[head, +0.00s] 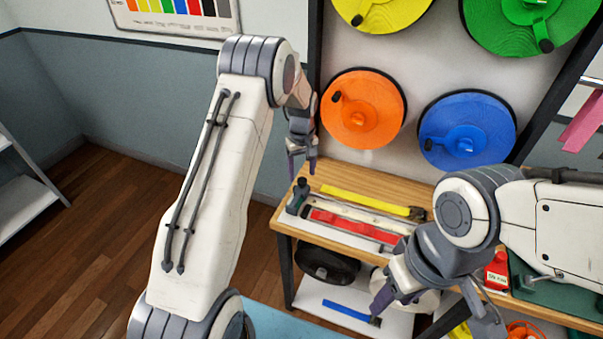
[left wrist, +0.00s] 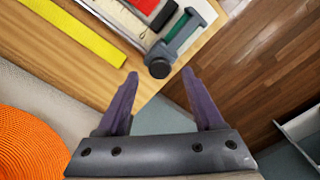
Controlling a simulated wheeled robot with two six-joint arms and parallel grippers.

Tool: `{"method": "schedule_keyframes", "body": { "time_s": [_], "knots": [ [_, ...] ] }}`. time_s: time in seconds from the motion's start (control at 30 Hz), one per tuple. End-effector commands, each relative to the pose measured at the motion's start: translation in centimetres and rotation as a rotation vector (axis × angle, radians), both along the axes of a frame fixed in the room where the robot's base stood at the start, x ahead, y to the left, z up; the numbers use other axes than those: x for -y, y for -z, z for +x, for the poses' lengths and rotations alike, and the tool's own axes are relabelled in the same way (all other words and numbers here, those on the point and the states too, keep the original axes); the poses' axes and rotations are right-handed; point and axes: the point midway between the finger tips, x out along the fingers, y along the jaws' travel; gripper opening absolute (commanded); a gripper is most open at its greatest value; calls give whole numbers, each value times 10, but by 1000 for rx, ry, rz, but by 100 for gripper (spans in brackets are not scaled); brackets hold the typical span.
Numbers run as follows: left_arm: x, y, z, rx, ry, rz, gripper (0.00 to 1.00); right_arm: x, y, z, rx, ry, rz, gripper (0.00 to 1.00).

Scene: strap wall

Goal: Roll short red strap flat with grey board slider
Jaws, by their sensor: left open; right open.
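The short red strap (head: 355,226) lies along the board (head: 375,244) on the wooden bench; a piece of it shows at the top of the left wrist view (left wrist: 141,4). The dark grey-green slider (head: 297,196) with a black knob sits at the board's left end, beside the strap's end. In the left wrist view the slider (left wrist: 181,38) is just beyond my fingertips, its knob close to them. My left gripper (head: 302,174) is open and empty above the slider, apart from it. My right gripper (head: 437,316) is open in front of the bench, hiding the board's right end.
A yellow strap (head: 366,201) lies behind the board. Orange (head: 362,110) and blue (head: 467,131) reels hang on the wall behind. A red container (head: 497,272) stands to the right. A blue strap (head: 345,312) is on the lower shelf. Open floor lies left of the bench.

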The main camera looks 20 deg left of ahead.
Motion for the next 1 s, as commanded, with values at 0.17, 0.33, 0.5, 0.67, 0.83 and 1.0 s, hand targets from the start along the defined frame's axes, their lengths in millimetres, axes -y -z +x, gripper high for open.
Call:
{"method": "schedule_keyframes", "body": {
  "time_s": [0.17,0.33,0.5,0.67,0.83,1.0],
  "knots": [
    [1,19,0,-1,1,0,69,0,-7,0,0,0,0,50],
    [1,25,0,1,2,0,69,0,-7,0,0,0,0,50],
    [1,25,0,1,2,0,69,0,-7,0,0,0,0,50],
    [0,25,0,1,1,-1,15,0,-7,0,0,0,0,50],
    [0,24,0,1,1,0,0,0,-7,0,0,0,0,50],
    [0,24,0,1,1,0,0,0,-7,0,0,0,0,50]
  ]
}}
